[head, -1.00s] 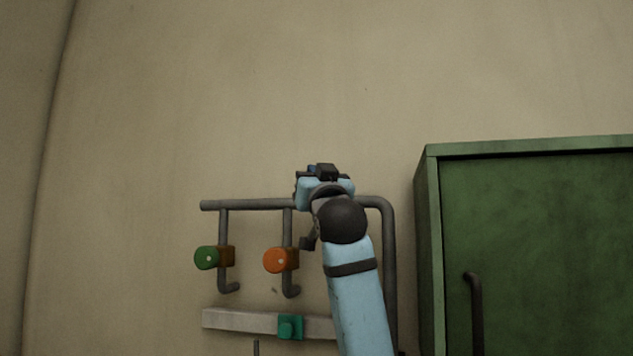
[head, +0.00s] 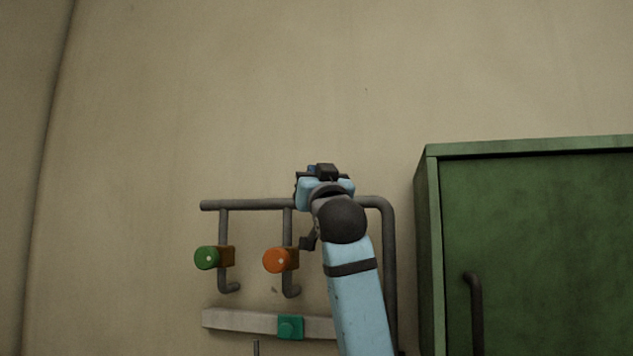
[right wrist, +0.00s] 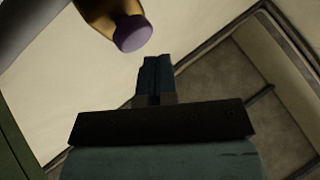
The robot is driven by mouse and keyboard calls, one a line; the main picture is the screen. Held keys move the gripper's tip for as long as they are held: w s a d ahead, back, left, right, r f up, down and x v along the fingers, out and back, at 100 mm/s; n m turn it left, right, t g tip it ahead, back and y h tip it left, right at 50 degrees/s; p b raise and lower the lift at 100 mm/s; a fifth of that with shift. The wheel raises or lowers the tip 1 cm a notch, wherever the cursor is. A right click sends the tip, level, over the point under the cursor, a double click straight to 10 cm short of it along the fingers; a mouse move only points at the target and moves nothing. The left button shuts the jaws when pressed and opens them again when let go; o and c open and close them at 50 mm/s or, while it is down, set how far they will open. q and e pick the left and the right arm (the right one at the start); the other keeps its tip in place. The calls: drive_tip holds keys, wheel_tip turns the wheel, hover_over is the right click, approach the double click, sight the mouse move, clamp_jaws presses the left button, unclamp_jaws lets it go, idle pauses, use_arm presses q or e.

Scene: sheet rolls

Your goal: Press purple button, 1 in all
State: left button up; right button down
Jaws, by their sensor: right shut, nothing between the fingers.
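The purple button (right wrist: 132,33) shows at the top of the right wrist view, on the end of a yellowish-brown housing (right wrist: 112,12). In the head view it does not show; my right arm covers that part of the rack. My right gripper (head: 312,172) is raised in front of the grey pipe rack in the head view. In the right wrist view its fingers (right wrist: 154,68) are closed together and empty. Their tips lie just below and right of the purple button in the picture, with no contact visible. My left gripper is not in view.
A green button (head: 207,258) and an orange button (head: 275,260) sit on the grey pipe rack (head: 250,204). A green cabinet (head: 540,240) stands at the right. The wall above is clear.

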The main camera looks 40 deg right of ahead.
drive_tip(key=shift+w+d, duration=0.1)
drive_tip(key=shift+w+d, duration=0.15)
drive_tip(key=shift+d, duration=0.05)
drive_tip(key=shift+w+d, duration=0.35)
drive_tip(key=shift+d, duration=0.1)
idle(0.9)
drive_tip(key=shift+a, duration=0.1)
drive_tip(key=shift+s+a, duration=0.6)
idle(0.3)
drive_tip(key=s+a, duration=0.1)
drive_tip(key=a, duration=0.1)
drive_tip(key=s+a, duration=0.2)
drive_tip(key=shift+s+b, duration=0.1)
drive_tip(key=shift+b, duration=0.3)
drive_tip(key=shift+d, duration=0.1)
idle(0.6)
